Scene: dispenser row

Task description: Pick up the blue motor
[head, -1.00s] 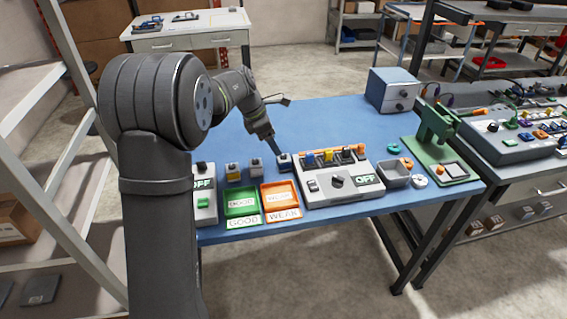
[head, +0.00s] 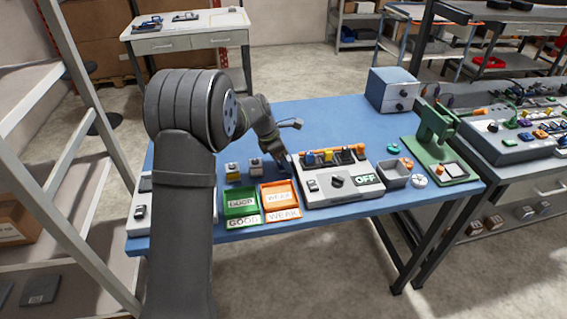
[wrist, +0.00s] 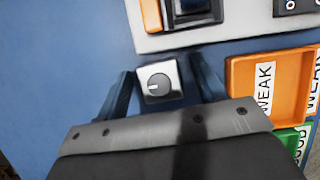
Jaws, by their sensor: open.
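In the head view my gripper (head: 286,172) points down at the spot behind the orange tray and beside the left end of the panel. The blue motor is mostly hidden there behind my gripper. In the wrist view a small block with a silver square top and a round dark knob (wrist: 160,83) lies between my two open fingers (wrist: 163,88). It seems to be the blue motor, but its side colour does not show from above. I see gaps beside it and cannot tell how low the fingertips are.
The green tray (head: 229,208) and orange tray (head: 293,207) lie in front. The panel (head: 318,194) with coloured parts is close on the right. The table behind is clear.

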